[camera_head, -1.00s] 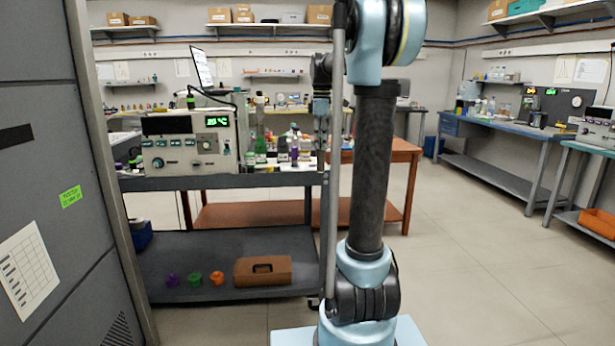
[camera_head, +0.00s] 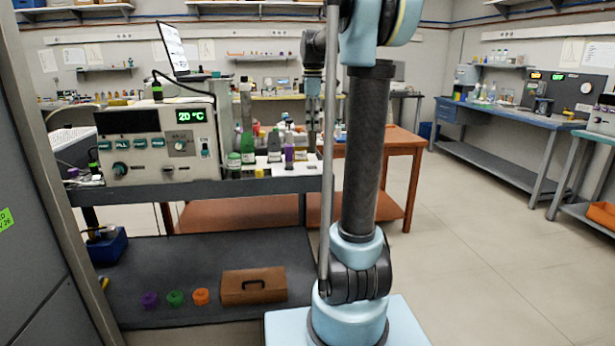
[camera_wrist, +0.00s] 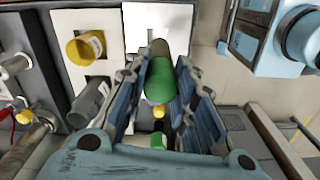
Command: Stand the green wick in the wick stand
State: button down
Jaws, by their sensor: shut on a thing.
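My gripper (camera_wrist: 160,95) is shut on the green wick (camera_wrist: 160,80), a green cylinder with a rounded end, seen between the blue-grey fingers in the wrist view. A brownish-grey cylindrical part shows just beyond it, and I cannot tell whether it belongs to the wick. A white square plate (camera_wrist: 142,28) lies beyond the fingertips. I cannot tell for sure which thing is the wick stand. In the head view my gripper hangs behind my column at the bench's right end, and the wick cannot be made out.
The head view shows an instrument box (camera_head: 160,144) and crowded bottles (camera_head: 247,140) on the bench. A brown case (camera_head: 254,287) lies on the lower shelf.

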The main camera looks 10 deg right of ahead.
aim_at(311, 147)
jog(key=shift+w+f, duration=0.1)
jog(key=shift+w, duration=0.2)
jog(key=f, duration=0.4)
jog(key=shift+w+a+f, duration=0.15)
jog(key=shift+w+f, duration=0.05)
jog(key=shift+f, duration=0.15)
jog(key=shift+s+f, duration=0.1)
jog(key=shift+f, duration=2.45)
jog(key=c, duration=1.3)
grip_release()
jog(key=shift+f, duration=0.1)
